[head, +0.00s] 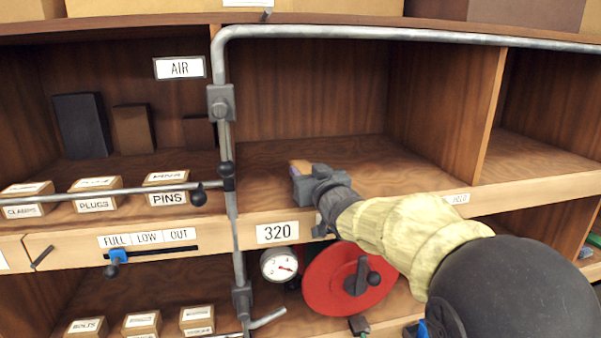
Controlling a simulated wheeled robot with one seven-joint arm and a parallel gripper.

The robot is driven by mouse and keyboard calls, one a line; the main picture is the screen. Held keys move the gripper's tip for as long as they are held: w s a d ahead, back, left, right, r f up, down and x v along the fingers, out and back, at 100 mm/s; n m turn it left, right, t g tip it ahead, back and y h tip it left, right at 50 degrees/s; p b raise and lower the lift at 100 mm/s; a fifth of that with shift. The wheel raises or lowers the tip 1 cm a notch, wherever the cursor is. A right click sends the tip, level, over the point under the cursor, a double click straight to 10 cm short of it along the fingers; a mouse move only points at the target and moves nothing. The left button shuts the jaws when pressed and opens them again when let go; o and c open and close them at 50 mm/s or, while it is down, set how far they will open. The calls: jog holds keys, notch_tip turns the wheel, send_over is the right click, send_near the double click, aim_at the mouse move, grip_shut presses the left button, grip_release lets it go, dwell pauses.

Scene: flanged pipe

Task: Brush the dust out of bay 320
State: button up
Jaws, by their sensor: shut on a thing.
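Bay 320 is the middle wooden bay (310,100), above the white label 320 (277,232). Its back wall, right divider and floor show, and the floor looks bare; I cannot make out any dust. My gripper (312,182) reaches in over the front edge of the bay floor, left of the middle. It is shut on a small brush (299,168), of which a tan and purplish end shows past the jaws. The rest of the brush is hidden by the gripper. I cannot tell whether the brush touches the floor.
A grey pipe (231,130) runs down the bay's left side and along its top (400,34). A horizontal rod (110,190) crosses the left bay. Below the label are a gauge (279,264) and a red wheel (330,280). The bay's right and rear floor is clear.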

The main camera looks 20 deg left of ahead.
dwell(0.3)
jog(key=shift+w+d+p, duration=0.35)
jog(key=shift+w+d, duration=0.3)
jog(key=shift+d, duration=0.35)
jog(key=shift+w+d, duration=0.1)
jog(key=shift+d, duration=0.05)
jog(key=shift+w+d+p, duration=0.45)
jog(key=shift+w+d, duration=0.1)
jog(key=shift+d, duration=0.35)
jog(key=shift+s+a, duration=0.1)
jog(key=shift+a, duration=0.05)
jog(key=shift+s+a+f+b, duration=0.1)
jog(key=shift+s+a+b, duration=0.45)
jog(key=shift+a+b, duration=0.35)
jog(key=shift+s, duration=0.1)
